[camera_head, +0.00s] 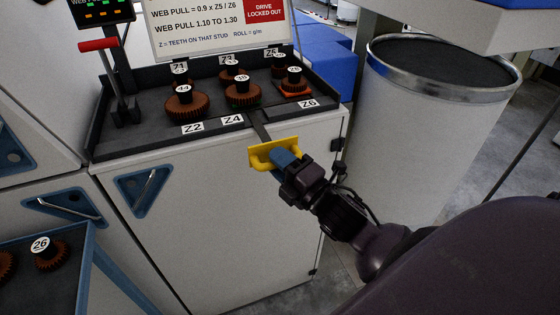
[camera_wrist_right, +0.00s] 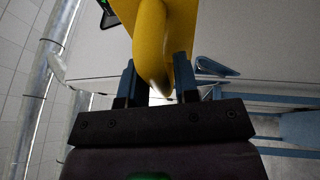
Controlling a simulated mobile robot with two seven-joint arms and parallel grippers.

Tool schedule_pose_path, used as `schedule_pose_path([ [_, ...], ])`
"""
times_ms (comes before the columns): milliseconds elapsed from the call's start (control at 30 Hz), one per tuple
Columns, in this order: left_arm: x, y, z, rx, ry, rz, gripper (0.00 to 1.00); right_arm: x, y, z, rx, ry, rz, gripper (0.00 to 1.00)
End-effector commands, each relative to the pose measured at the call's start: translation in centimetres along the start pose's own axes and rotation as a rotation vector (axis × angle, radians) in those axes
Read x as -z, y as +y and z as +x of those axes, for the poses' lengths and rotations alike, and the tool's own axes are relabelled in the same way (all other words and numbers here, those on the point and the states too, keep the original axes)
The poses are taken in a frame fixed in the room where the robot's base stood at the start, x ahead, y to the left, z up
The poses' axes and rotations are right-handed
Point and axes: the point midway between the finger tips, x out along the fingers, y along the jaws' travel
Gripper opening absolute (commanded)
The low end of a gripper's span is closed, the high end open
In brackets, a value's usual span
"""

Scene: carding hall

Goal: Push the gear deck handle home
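The gear deck handle (camera_head: 262,160) is a yellow plate with a looped grip, at the front edge of the gear deck (camera_head: 215,122). A dark strip runs from the handle back over the deck's edge. My right gripper (camera_head: 280,158) is at the handle, its blue fingers on either side of the yellow grip. My left gripper is not in view.
Brown gears with numbered labels, such as 44 (camera_head: 186,106), sit on the deck. A red-handled lever (camera_head: 98,45) stands at its left. A tall white can (camera_head: 410,140) stands close on the right. A tray with gears (camera_head: 88,262) is at lower left.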

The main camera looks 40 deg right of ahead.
Motion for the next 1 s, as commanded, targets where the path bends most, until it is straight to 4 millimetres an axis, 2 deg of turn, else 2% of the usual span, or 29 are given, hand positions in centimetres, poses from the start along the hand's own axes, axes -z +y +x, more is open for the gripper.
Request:
schedule_pose_path([
  [33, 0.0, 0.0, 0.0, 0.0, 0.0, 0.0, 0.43, 0.0, 0.0, 0.0, 0.0, 0.0, 0.0, 0.26],
  [200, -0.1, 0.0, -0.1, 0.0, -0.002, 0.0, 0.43, 0.0, 0.0, 0.0, 0.0, 0.0, 0.0, 0.0],
  [467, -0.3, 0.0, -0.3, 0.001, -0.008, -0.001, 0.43, -0.1, 0.0, 0.2, 0.0, 0.0, 0.0, 0.0],
  [567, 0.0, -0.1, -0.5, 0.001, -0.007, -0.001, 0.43, -0.5, -0.1, 1.1, -0.001, 0.001, -0.001, 0.0],
  [800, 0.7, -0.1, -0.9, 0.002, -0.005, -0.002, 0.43, -2.0, -0.8, 4.9, -0.001, 0.001, -0.001, 0.0],
  [1000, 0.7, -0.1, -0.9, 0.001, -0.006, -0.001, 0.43, -2.6, -1.2, 6.3, -0.001, 0.0, 0.0, 0.0],
])
